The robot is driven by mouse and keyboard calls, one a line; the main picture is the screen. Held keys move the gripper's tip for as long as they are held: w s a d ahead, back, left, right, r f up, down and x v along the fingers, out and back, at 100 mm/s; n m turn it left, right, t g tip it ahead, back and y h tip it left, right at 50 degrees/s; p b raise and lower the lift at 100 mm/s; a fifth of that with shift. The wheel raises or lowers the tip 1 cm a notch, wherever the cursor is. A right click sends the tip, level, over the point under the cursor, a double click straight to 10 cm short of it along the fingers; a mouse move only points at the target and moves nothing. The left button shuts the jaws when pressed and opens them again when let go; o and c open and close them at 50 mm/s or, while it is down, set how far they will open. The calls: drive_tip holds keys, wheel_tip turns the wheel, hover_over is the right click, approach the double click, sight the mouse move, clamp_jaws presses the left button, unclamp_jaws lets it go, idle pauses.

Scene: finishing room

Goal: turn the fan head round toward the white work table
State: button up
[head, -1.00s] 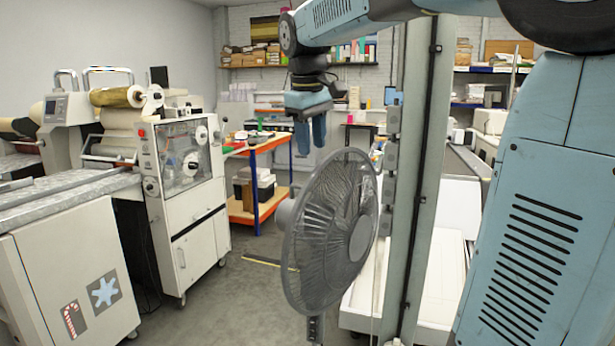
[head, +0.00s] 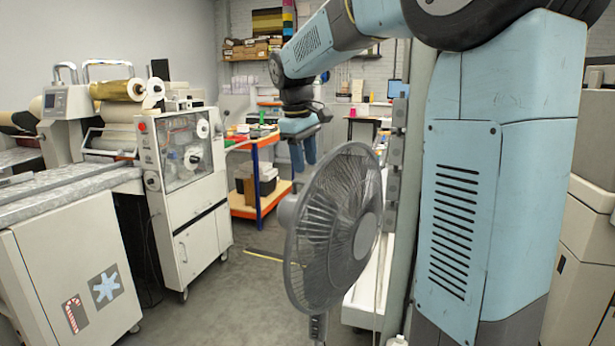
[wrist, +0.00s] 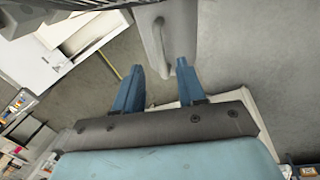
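The grey fan head (head: 335,235) stands on its pole in the middle of the head view. Its caged face is turned to the right, and its motor housing (head: 286,212) sticks out to the left. My gripper (head: 303,163) points down behind and above the fan's upper left edge. A white surface (head: 362,303), perhaps the work table, is partly hidden right of the fan.
A white laminating machine (head: 190,215) and a long grey-topped machine (head: 70,270) stand on the left. An orange and blue shelf trolley (head: 258,205) stands behind. Bare floor (head: 225,310) lies left of the fan. A grey-green post stands close right of it.

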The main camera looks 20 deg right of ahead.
drive_tip(key=shift+w+d+f, duration=0.15)
drive_tip(key=shift+d+f, duration=0.05)
drive_tip(key=shift+f, duration=1.05)
drive_tip(key=shift+w+d+f, duration=0.1)
drive_tip(key=shift+d+f, duration=0.1)
drive_tip(key=shift+f, duration=1)
clamp_jaws()
